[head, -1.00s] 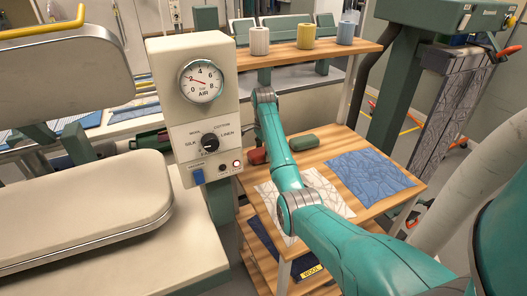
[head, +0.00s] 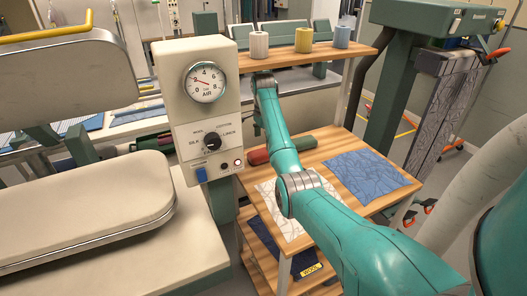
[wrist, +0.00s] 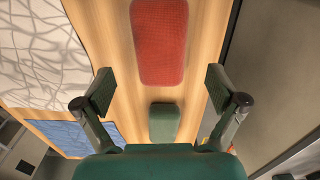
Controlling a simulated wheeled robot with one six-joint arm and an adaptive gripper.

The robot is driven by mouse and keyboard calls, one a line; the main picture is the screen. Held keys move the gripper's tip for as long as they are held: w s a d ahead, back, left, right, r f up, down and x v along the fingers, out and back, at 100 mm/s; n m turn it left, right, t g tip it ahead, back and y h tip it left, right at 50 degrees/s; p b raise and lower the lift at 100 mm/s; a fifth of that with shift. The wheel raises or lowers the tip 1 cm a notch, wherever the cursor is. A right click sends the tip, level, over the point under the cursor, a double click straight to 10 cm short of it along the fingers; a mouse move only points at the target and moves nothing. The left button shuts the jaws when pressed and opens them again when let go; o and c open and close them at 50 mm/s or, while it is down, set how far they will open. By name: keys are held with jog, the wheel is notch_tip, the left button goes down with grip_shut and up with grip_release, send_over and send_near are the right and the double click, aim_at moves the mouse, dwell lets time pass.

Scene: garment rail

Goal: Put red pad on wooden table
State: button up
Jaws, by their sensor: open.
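The red pad (head: 258,157) lies on the wooden table (head: 322,153), partly hidden behind my arm and the control box. It also shows in the wrist view (wrist: 158,40), flat on the wood beyond my fingertips. The green pad (wrist: 165,122) lies on the same table, between my fingers as seen from the wrist, and shows in the head view (head: 300,138) just right of my arm. My gripper (wrist: 160,88) is open above the table, with its fingers spread and nothing held. In the head view its fingers are hidden.
A white patterned cloth (head: 290,220) and a blue cloth (head: 360,172) lie on the table. A shelf above holds several thread spools (head: 303,40). A control box with a gauge (head: 205,120) and a padded press (head: 90,205) stand left. A lower shelf holds dark cloth.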

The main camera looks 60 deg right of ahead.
jog(key=shift+r, duration=0.9)
